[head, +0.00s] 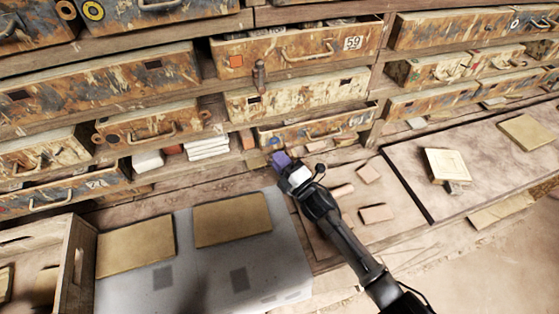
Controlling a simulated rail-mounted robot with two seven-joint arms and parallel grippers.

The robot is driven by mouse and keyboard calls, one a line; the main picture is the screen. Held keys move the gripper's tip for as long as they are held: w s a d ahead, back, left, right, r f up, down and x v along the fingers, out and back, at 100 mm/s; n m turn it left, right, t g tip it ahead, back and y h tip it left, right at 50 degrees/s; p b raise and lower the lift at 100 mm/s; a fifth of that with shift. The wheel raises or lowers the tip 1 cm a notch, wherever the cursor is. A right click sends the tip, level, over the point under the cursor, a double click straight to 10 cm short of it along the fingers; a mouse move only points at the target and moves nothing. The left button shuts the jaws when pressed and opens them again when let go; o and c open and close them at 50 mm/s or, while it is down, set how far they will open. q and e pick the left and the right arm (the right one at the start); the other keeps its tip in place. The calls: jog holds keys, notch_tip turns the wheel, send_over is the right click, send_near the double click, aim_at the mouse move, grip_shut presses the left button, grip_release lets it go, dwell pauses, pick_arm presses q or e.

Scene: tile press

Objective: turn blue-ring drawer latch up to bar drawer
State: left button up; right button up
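A brown upright latch-like peg (260,76) stands at the rail below the drawer labelled 59 (290,52). No blue ring shows clearly beside it. A small round mark (514,20) is on a drawer at the upper right, and its colour is hard to tell. My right gripper (281,161) is in front of the shelf edge, below and apart from the peg. Its purple-blue tip is small, and I cannot see whether the fingers are apart. My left gripper is out of view.
A grey block (240,279) with tan tiles (232,220) stands in front, beside a wooden crate (72,265) at left. Small pink-brown pieces (376,213) lie on a board right of my arm. A partly pulled-out drawer (315,129) is close behind my gripper.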

grip_shut()
jog(key=shift+d+r+m+t+b, duration=0.15)
jog(key=shift+m+t+b, duration=0.1)
jog(key=shift+m, duration=0.35)
jog(key=shift+a+r+m+t+b, duration=0.1)
jog(key=shift+m+t, duration=0.2)
jog(key=shift+m, duration=0.3)
jog(key=shift+d+r+m+t+b, duration=0.15)
jog(key=shift+m+t+b, duration=0.1)
jog(key=shift+m, duration=0.35)
jog(key=shift+a, duration=0.1)
jog(key=shift+o, duration=2.1)
grip_release()
jog(key=v, duration=0.7)
jog(key=shift+s+p, duration=0.25)
jog(key=shift+p, duration=0.1)
